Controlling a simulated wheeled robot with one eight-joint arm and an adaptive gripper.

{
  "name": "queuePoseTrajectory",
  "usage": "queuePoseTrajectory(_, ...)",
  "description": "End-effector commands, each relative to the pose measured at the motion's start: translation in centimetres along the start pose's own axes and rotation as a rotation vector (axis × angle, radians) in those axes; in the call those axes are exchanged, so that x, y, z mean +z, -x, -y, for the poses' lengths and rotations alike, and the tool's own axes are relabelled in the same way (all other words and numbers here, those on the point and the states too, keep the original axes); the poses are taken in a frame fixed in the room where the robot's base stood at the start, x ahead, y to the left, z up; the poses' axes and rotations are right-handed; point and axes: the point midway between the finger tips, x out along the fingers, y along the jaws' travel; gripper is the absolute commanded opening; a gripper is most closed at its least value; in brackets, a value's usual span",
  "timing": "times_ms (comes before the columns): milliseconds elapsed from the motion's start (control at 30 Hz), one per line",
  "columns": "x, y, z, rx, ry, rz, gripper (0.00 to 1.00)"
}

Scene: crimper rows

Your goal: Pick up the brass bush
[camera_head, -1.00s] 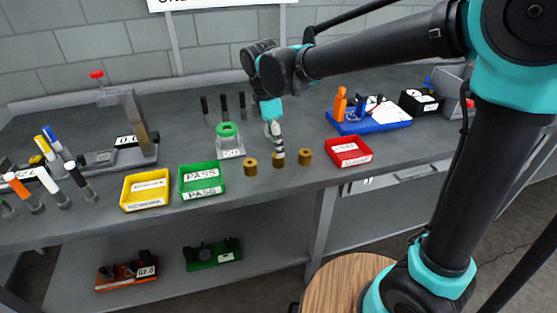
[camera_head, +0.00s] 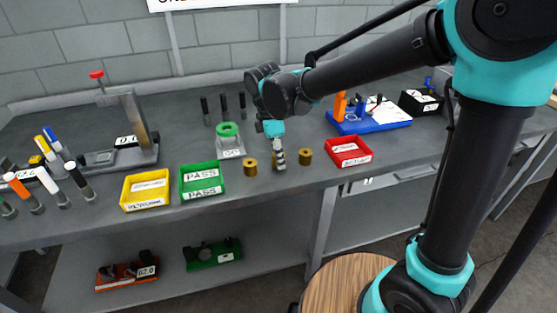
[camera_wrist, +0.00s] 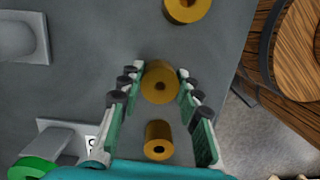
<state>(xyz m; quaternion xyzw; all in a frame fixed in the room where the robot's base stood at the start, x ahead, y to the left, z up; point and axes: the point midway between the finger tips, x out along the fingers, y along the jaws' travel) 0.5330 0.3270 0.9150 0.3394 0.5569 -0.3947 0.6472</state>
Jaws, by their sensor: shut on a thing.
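Three brass bushes stand in a row near the bench's front edge. My gripper (camera_head: 279,164) is down at the middle one and mostly hides it in the head view. In the wrist view, this brass bush (camera_wrist: 152,84) is between the fingertips of my gripper (camera_wrist: 161,76), which are shut on it from both sides. The left bush (camera_head: 250,168) stands free and shows lower in the wrist view (camera_wrist: 158,138). The right bush (camera_head: 305,157) also stands free and shows at the top of the wrist view (camera_wrist: 184,13). I cannot tell any lift off the bench.
A green PASS tray (camera_head: 202,189) and a yellow tray (camera_head: 146,204) are to the left; a red tray (camera_head: 348,159) is to the right. A green-topped gauge (camera_head: 228,143) stands behind the left bush. A wooden-topped stool (camera_head: 345,278) is in front.

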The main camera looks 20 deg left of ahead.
Motion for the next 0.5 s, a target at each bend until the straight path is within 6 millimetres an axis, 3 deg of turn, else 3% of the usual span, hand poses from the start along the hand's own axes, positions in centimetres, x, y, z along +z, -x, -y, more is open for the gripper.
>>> queuePoseTrajectory(33,0.00,0.01,0.00,0.000,0.000,0.000,0.16)
queuePoseTrajectory(167,0.00,0.01,-0.01,0.000,0.000,0.000,0.00)
queuePoseTrajectory(500,0.03,0.20,0.00,0.000,0.000,0.000,0.00)
